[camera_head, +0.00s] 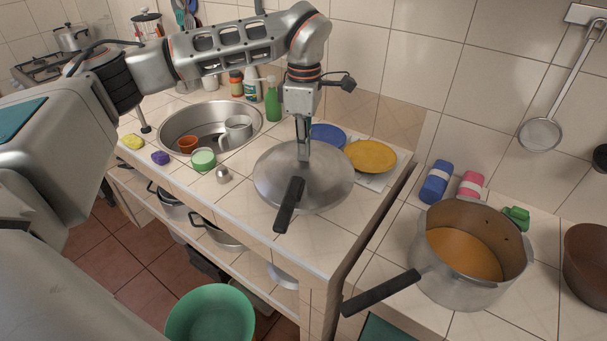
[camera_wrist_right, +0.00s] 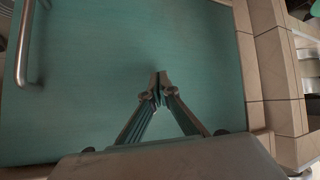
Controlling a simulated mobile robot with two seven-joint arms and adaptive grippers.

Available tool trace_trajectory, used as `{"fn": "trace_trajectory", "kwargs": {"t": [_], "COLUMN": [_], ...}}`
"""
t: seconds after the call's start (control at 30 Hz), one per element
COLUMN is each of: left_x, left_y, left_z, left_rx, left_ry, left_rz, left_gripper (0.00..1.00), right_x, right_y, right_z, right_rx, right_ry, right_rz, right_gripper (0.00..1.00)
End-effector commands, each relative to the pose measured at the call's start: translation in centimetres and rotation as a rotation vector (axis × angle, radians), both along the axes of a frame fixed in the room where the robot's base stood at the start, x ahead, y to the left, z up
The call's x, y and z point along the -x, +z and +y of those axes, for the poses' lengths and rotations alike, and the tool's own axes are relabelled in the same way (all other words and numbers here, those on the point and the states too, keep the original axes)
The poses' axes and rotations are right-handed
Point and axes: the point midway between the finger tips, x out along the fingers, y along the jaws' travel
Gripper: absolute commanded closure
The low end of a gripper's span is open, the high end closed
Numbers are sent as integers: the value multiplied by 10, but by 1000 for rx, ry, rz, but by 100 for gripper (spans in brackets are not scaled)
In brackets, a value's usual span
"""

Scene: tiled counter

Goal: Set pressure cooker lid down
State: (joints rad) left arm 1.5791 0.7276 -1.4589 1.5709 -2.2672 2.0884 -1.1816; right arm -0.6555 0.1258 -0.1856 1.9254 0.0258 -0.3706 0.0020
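The pressure cooker lid (camera_head: 270,185), a round grey metal disc with a black handle (camera_head: 289,205), lies level over the left counter. Its handle points toward the front edge. My left gripper (camera_head: 304,156) points straight down at the lid's middle, its fingers close together and seemingly shut on the small centre fitting, which they hide. I cannot tell whether the lid touches the tiles. The open pressure cooker (camera_head: 461,285), with orange-brown food inside, stands on the right counter. My right gripper (camera_wrist_right: 160,84) is shut and empty before a teal panel in the right wrist view.
A blue plate (camera_head: 327,134) and a yellow plate (camera_head: 371,156) sit just behind the lid. A metal cup (camera_head: 223,174), green bowl (camera_head: 204,160) and sink (camera_head: 168,125) are to its left. A gap separates the two counters.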

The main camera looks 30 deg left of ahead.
Motion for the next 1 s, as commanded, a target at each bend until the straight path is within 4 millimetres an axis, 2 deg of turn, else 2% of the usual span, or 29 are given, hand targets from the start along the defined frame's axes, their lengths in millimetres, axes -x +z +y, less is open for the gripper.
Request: {"fn": "trace_trajectory", "kwargs": {"t": [0.13, 0.47, 0.63, 1.0], "left_x": [0, 0, 0, -1], "left_y": [-27, -51, -74, -81], "left_z": [0, 0, 0, 0], "left_rx": [1, 1, 1, 1], "left_ry": [0, 0, -1, -1], "left_rz": [2, 0, 2, -2], "left_gripper": [100, 100, 100, 100], "right_x": [0, 1, 1, 1], "right_y": [2, -1, 0, -1], "right_z": [-2, -5, -7, -8], "right_rx": [3, 8, 9, 7], "right_ry": [-2, -6, -11, -19], "right_rz": [1, 8, 10, 13], "right_gripper": [100, 100, 100, 100]}}
